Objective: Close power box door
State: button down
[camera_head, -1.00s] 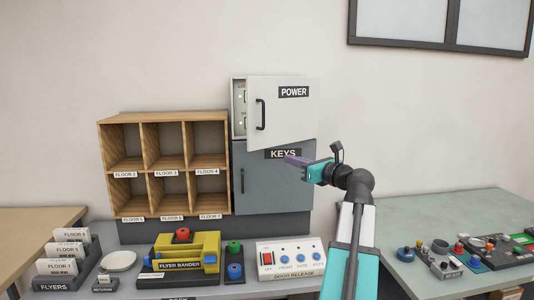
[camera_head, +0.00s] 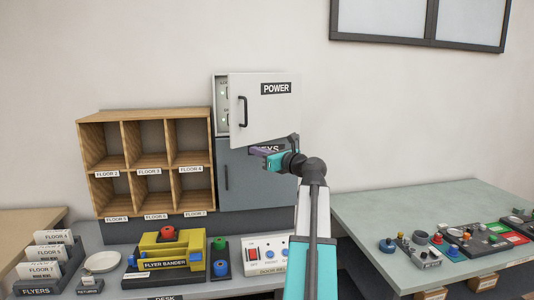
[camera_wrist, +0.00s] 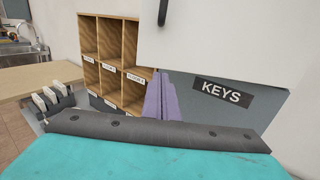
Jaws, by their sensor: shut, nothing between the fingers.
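The white POWER box door (camera_head: 275,105) stands ajar, swung out on its right side. A dark vertical handle (camera_head: 243,112) is near its left edge. The power box interior (camera_head: 222,105), with small green lights, shows in the gap at left. My gripper (camera_head: 258,151) is shut and empty, pointing left just below the door's lower edge, in front of the grey KEYS door (camera_head: 240,185). In the wrist view, the purple fingers (camera_wrist: 160,97) are together below the white door (camera_wrist: 225,40), with the KEYS label to their right. Whether they touch the door I cannot tell.
A wooden pigeonhole shelf (camera_head: 147,165) stands left of the boxes. A side table with controls (camera_head: 455,240) is at right.

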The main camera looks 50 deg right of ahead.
jog(key=shift+w+d+p, duration=0.2)
jog(key=shift+w+p, duration=0.05)
jog(key=shift+w, duration=0.95)
jog(key=shift+w+d+p, duration=0.15)
jog(key=shift+w+p, duration=0.05)
jog(key=shift+w, duration=1)
